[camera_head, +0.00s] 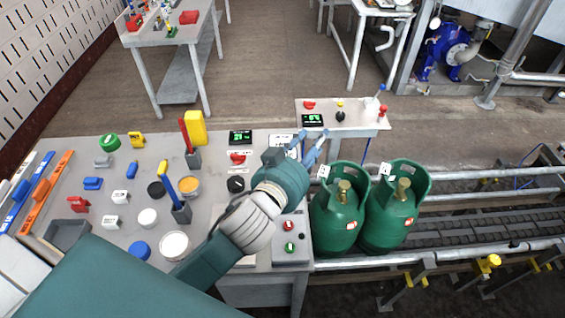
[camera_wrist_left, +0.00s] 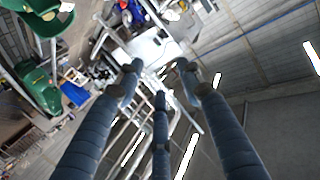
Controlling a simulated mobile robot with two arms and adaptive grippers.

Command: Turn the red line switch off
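Several red controls show in the head view, and I cannot tell which is the line switch. A red knob (camera_head: 237,157) sits below a green-lit display on the near bench. A red round button (camera_head: 288,226) sits above a green button (camera_head: 290,247) on a panel at the bench's right edge. Another red knob (camera_head: 309,105) is on the small far table. My left gripper (camera_head: 311,145) is above the bench's right edge, pointing away from me. Its fingers are apart and empty in the left wrist view (camera_wrist_left: 160,78). My right gripper is out of view.
Two green gas cylinders (camera_head: 339,218) (camera_head: 394,217) stand upright on the conveyor (camera_head: 470,236), just right of my left gripper. The near bench (camera_head: 115,178) holds several coloured tools, jars and blocks. Grey floor lies beyond it.

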